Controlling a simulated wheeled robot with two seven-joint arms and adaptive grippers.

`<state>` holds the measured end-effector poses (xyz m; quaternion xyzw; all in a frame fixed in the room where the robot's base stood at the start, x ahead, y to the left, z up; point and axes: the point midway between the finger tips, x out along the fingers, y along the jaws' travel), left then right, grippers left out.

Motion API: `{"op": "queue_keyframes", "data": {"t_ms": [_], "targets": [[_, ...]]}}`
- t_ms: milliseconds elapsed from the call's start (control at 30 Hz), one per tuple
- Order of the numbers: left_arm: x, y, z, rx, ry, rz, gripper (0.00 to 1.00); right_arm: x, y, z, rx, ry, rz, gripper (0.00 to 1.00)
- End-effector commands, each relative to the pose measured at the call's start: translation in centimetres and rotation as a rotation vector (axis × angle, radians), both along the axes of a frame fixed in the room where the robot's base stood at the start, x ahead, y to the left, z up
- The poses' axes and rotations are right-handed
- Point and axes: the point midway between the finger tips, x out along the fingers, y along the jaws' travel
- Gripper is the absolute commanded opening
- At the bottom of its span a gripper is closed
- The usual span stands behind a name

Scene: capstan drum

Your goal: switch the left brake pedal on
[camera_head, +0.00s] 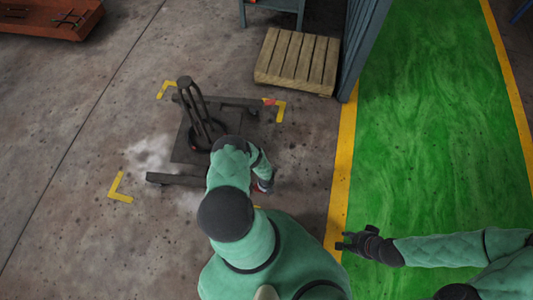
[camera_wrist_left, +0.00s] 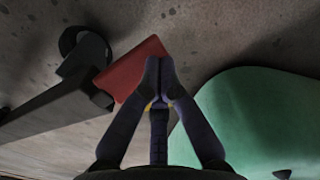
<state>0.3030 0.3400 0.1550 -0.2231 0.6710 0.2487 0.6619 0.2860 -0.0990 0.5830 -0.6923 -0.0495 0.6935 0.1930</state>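The dark capstan machine (camera_head: 197,130) stands on the concrete floor with an upright post and low base bars. A red pedal (camera_head: 268,101) shows at its far right end. In the left wrist view a red pedal (camera_wrist_left: 134,68) on a dark arm lies right at my left gripper (camera_wrist_left: 158,72). Its fingertips are together and overlap the pedal's edge; I cannot tell whether they touch it. My right gripper (camera_head: 345,241) looks open and empty, away from the machine.
Yellow corner marks (camera_head: 120,188) frame the machine. A wooden pallet (camera_head: 298,60) lies beyond it, next to a blue-grey wall panel (camera_head: 368,40). A green walkway (camera_head: 430,120) with yellow edges runs along the right. Open floor lies to the left.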

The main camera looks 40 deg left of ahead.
Motion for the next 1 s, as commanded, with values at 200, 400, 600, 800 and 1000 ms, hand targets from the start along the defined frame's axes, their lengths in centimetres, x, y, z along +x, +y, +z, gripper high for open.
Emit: {"op": "queue_keyframes", "data": {"t_ms": [200,400,600,800,1000], "targets": [[0.0,0.0,-0.4,0.038,0.029,-0.001,0.00,0.0,0.0,-0.4,0.000,0.000,0.000,0.29],[0.0,0.0,-0.4,0.045,0.036,0.000,0.00,0.0,0.0,-0.4,0.000,0.000,0.000,0.29],[0.0,0.1,-0.4,0.045,0.036,0.000,0.00,0.0,0.0,-0.4,0.000,-0.001,0.000,0.29],[0.2,0.0,-0.1,0.046,0.036,0.000,0.00,0.0,0.0,-0.3,0.000,-0.001,0.000,0.29],[2.5,-1.0,2.3,0.047,0.033,-0.003,0.00,0.0,0.0,0.4,0.000,-0.001,0.000,0.29]]}}
